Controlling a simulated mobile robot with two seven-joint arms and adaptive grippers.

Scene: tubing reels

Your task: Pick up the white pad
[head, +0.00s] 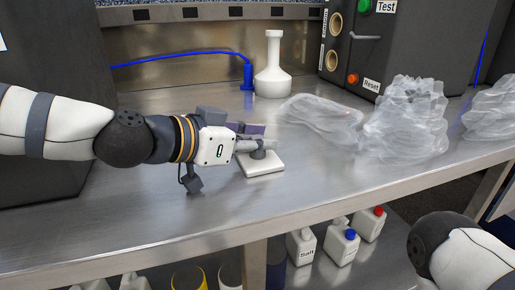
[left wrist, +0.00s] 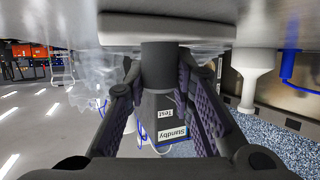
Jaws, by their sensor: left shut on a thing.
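The white pad (head: 262,165) is a flat square block with a grey knob on top, at the steel counter's middle in the head view. My left gripper (head: 257,145) comes in from the left and is shut on the pad's knob. In the left wrist view the picture is upside down: the pad (left wrist: 170,30) spans the top and its grey stem (left wrist: 160,58) stands between the fingers of my left gripper (left wrist: 162,72). I cannot tell whether the pad touches the counter. My right gripper is out of view; only part of that arm shows at the lower right.
A white flask (head: 273,75) and a blue tube (head: 247,77) stand behind the pad. Clear crumpled tubing (head: 405,120) lies to the right, before a dark machine (head: 362,50) with Test and Reset buttons. Bottles (head: 343,243) stand below the counter. The counter's front is clear.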

